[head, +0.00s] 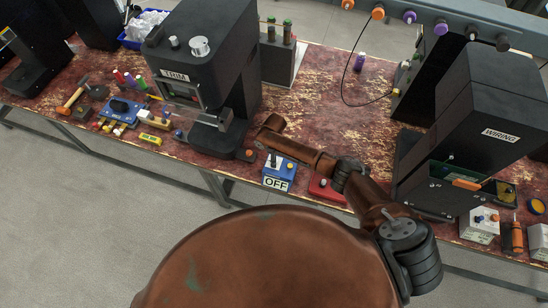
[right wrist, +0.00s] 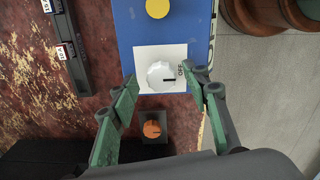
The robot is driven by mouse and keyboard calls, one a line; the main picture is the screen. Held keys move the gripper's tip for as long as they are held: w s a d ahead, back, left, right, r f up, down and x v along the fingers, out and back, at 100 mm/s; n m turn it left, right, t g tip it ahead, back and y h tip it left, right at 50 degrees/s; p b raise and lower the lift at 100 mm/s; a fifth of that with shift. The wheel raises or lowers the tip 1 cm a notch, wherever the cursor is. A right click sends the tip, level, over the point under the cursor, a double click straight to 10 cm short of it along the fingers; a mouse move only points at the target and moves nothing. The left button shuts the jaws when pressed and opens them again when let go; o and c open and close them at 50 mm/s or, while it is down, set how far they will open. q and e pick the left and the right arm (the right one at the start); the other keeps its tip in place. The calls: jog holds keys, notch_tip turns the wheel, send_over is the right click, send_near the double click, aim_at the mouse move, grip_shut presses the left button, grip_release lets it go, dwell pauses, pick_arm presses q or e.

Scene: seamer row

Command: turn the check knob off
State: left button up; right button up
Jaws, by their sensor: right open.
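The check knob is a round white knob (right wrist: 161,74) on a white plate on top of a blue box (right wrist: 130,27), which carries a front label reading OFF in the head view (head: 277,184). The knob's dark line points right in the right wrist view, towards the printed OFF. My right gripper (right wrist: 165,79) is open, with its green fingers on either side of the knob. I cannot tell whether they touch it. In the head view my arm reaches over the bench and the fingers cannot be made out. My left gripper is not in view.
A small black box with an orange knob (right wrist: 152,129) sits beside the blue box. A red box (head: 327,189) stands to the right in the head view.

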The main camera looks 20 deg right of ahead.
notch_tip(320, 180, up, 12)
dwell(0.6)
dwell(0.4)
